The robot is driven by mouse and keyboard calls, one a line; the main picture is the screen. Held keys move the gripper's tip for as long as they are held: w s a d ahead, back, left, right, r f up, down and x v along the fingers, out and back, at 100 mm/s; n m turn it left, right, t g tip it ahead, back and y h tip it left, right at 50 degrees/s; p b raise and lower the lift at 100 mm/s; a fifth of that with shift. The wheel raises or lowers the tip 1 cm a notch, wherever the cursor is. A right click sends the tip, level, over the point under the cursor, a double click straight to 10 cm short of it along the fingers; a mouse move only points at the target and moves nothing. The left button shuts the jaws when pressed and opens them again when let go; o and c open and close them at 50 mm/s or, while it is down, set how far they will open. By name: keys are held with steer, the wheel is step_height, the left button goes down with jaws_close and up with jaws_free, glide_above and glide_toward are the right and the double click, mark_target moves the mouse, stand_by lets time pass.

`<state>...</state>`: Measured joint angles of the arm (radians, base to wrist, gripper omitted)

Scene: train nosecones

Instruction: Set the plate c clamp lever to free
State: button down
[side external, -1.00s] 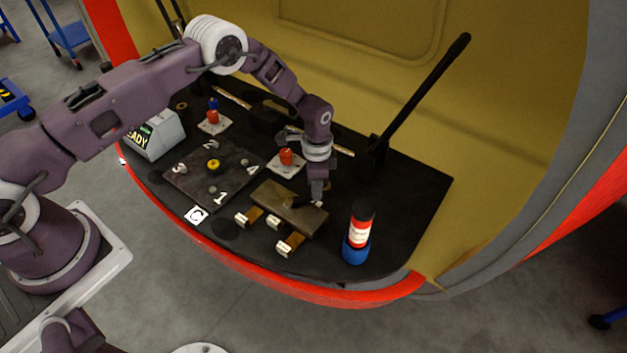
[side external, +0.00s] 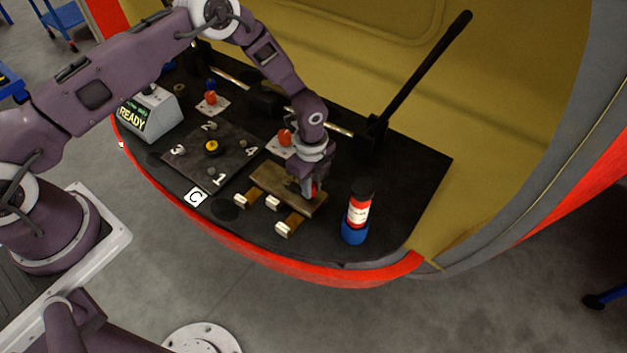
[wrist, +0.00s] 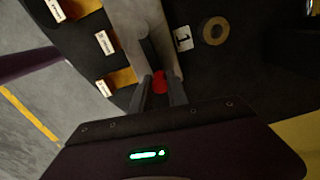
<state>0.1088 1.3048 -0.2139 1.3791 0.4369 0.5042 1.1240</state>
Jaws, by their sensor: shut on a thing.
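The numbered dark plate (side external: 213,153), with a yellow knob at its middle, lies on the black bench left of my gripper. A white card marked C (side external: 196,197) lies in front of it. A brownish block (side external: 272,184) with several labelled tabs (side external: 289,226) sits right of that card. My gripper (side external: 312,192) is down at the block's right part. In the wrist view my fingers (wrist: 159,92) are shut on a red piece (wrist: 159,80), at the end of a grey-tan part. The red piece seems to be the lever's tip; I cannot read its setting.
A red-and-white bottle in a blue holder (side external: 354,232) stands close right of my gripper. A tall black lever (side external: 425,75) rises behind. A READY display box (side external: 148,114) is at the left.

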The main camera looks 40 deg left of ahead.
steer(key=shift+s+m, duration=0.25)
steer(key=shift+m, duration=0.15)
steer(key=c, duration=1.3)
jaws_free()
step_height(320, 180, up, 7)
steer(key=shift+r, duration=0.1)
steer(key=a+r+n+t, duration=0.1)
steer(key=a+r+n, duration=0.25)
steer(key=r, duration=1.05)
step_height(320, 180, up, 12)
steer(key=n+t+y, duration=0.1)
steer(key=n+t, duration=0.1)
steer(key=n, duration=0.3)
glide_above(299, 189)
steer(key=s+a, duration=0.4)
steer(key=s, duration=0.2)
steer(key=s+r+n+t, duration=0.1)
steer(key=s+r+n, duration=0.1)
steer(key=s, duration=0.5)
steer(key=s+a+r+n, duration=0.1)
steer(key=s+r+n, duration=0.2)
steer(key=s+n, duration=0.2)
steer(key=s+a+r+n+t+h, duration=0.1)
steer(key=s+r+n, duration=0.2)
steer(key=s, duration=0.6)
steer(key=shift+s+a+r+n+t, duration=0.1)
steer(key=shift+s+a+n+t, duration=0.2)
steer(key=shift+n, duration=0.45)
